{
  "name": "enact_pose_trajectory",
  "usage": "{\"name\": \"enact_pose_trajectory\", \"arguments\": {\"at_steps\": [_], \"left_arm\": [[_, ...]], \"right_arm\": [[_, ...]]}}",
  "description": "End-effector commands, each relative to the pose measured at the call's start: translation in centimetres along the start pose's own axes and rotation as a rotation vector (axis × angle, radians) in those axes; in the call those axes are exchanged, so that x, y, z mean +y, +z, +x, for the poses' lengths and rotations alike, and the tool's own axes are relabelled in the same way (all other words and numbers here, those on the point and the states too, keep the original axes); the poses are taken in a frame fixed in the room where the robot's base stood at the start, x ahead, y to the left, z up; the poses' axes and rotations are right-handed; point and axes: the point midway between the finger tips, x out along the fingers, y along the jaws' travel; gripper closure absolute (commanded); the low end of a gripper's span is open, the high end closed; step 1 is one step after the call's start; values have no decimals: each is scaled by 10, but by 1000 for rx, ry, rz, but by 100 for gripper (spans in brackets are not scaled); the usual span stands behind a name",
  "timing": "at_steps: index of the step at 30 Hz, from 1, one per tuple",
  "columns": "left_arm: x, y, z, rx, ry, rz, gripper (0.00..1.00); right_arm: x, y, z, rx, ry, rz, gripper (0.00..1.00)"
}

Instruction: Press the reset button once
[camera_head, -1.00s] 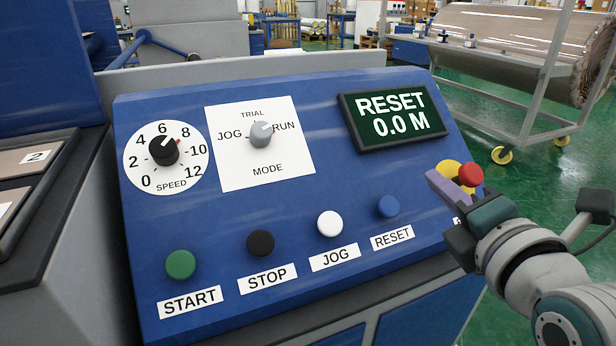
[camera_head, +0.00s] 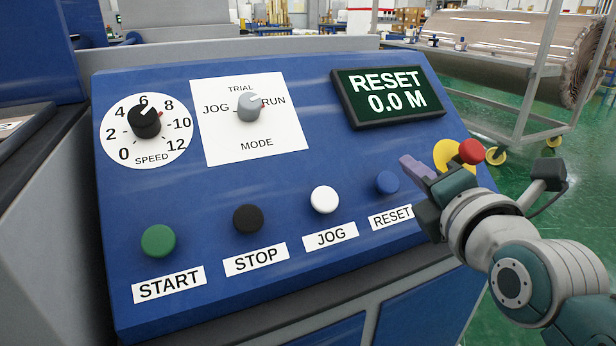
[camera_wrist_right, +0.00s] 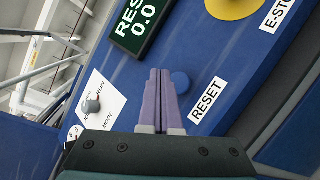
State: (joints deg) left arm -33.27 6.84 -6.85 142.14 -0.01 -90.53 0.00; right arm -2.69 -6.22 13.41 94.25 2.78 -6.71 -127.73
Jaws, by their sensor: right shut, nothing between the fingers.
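The blue reset button (camera_head: 388,182) sits on the sloped blue panel above its RESET label (camera_head: 391,218). The display (camera_head: 388,97) reads RESET 0.0 M. My right gripper (camera_head: 410,163) is shut and empty, just up and right of the button in the head view, apart from it as far as I can tell. In the right wrist view the shut purple fingers (camera_wrist_right: 158,88) point along the panel, and the reset button (camera_wrist_right: 181,82) shows right beside their tips. Whether they touch it I cannot tell. My left gripper is out of view.
A red emergency stop (camera_head: 471,151) on a yellow disc is close to my right gripper. The white jog button (camera_head: 324,200), black stop button (camera_head: 248,219) and green start button (camera_head: 158,241) stand to the left. A speed dial (camera_head: 146,122) and mode switch (camera_head: 250,107) are higher up.

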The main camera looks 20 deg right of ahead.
Motion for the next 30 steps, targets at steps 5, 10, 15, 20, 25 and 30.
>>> {"name": "enact_pose_trajectory", "arguments": {"at_steps": [5, 10, 15, 20, 25, 30], "left_arm": [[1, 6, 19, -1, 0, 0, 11], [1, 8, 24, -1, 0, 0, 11], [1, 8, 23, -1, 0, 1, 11], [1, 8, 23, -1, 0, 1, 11], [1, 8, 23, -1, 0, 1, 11], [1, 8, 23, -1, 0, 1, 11]], "right_arm": [[-13, -11, 14, 0, 0, -1, 100], [-15, -14, 19, 1, -1, -1, 100], [-14, -14, 20, 1, -1, -1, 100], [-14, -14, 20, 1, -1, -1, 100], [-14, -14, 20, 1, -1, -1, 100], [-14, -14, 20, 1, -1, -1, 100]]}}
